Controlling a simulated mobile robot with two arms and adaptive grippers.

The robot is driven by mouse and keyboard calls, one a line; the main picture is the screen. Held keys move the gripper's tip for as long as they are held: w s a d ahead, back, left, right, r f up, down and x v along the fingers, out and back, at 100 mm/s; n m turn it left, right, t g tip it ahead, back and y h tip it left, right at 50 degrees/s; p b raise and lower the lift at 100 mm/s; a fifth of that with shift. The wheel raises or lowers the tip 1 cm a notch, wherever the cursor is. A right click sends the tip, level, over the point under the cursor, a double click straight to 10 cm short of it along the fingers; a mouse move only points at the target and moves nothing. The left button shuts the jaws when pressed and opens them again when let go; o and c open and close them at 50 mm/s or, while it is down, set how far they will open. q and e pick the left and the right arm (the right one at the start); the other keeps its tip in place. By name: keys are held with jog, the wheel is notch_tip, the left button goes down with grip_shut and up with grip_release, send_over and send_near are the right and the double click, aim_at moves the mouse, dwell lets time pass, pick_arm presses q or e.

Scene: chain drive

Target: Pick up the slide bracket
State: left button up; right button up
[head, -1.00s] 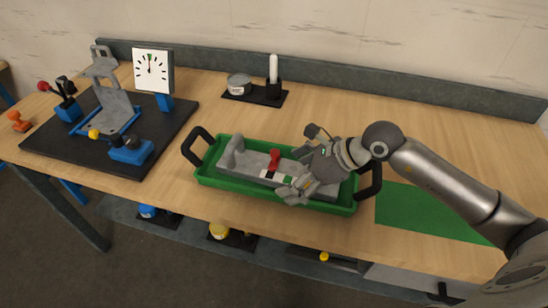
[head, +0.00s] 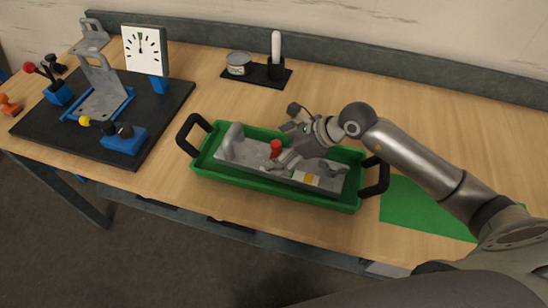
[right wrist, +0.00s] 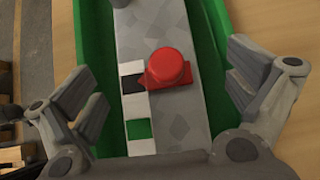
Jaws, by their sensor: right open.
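A long grey slide fixture (head: 240,153) with a raised end lies in the green tray (head: 205,172). A red piece with a round knob (head: 276,147) sits on it; in the right wrist view the red knob (right wrist: 172,66) is beside a white, black and green strip (right wrist: 135,100). The frames do not settle which grey part is the slide bracket; another grey bracket (head: 103,92) stands on the black board at left. My right gripper (head: 284,160) is open above the fixture; its fingers are spread either side, apart from the red piece (right wrist: 165,95). My left gripper is out of view.
The tray has raised black handles (head: 190,133) at both ends. The black board (head: 165,110) carries a dial (head: 143,52) and blue blocks. A can (head: 238,63) and white cylinder (head: 276,46) stand behind. A green mat (head: 420,212) lies right; wood between is clear.

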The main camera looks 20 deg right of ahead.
aim_at(263, 156)
jog(key=a+f+p, duration=0.1)
jog(key=w+a+f+p, duration=0.1)
jog(key=a, duration=0.1)
jog(key=shift+w+f, duration=0.1)
jog(key=shift+w+a+f, duration=0.25)
jog(key=shift+w+f, duration=0.05)
jog(key=shift+f, duration=0.2)
jog(key=shift+c, duration=1.6)
jog(key=c, duration=1.4)
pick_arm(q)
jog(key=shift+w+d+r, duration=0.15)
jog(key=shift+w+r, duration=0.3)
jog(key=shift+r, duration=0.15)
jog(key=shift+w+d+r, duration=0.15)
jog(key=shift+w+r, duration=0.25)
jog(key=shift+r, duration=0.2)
pick_arm(e)
jog(key=shift+w+r, duration=0.1)
jog(key=shift+r, duration=0.05)
jog(key=shift+c, duration=0.7)
